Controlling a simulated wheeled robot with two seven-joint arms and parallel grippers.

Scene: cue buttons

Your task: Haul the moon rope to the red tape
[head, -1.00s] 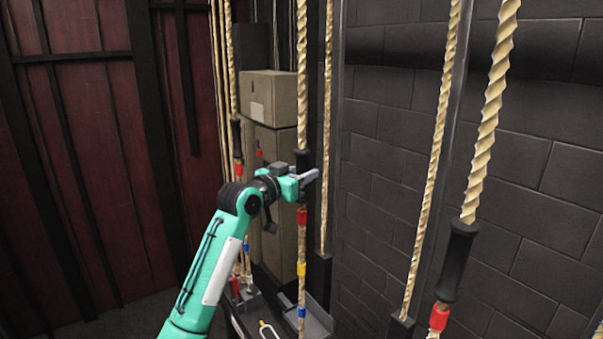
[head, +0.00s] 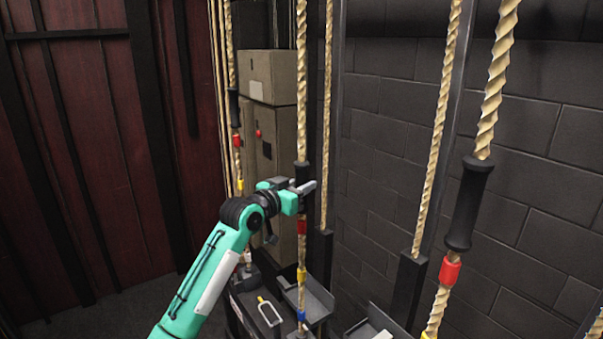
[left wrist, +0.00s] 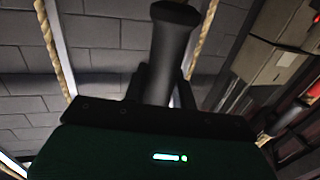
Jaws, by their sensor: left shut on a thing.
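The rope in the middle of the head view (head: 302,90) hangs straight down and carries a black grip sleeve (head: 302,172). Below the sleeve are a red tape band (head: 302,226), a yellow band (head: 302,274) and a blue band (head: 301,315). My left gripper (head: 304,188) is shut around the black sleeve, above the red band. In the left wrist view the sleeve (left wrist: 172,45) stands between my fingers. A pale outlined sign (head: 269,312) lies low by this rope; I cannot make out a moon. My right gripper is out of view.
Another rope with a black sleeve (head: 469,205) and red tape (head: 450,271) hangs near at right. More ropes hang at the left. Stacked boxes (head: 272,120) stand behind my gripper. A dark block wall (head: 400,130) closes the right side.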

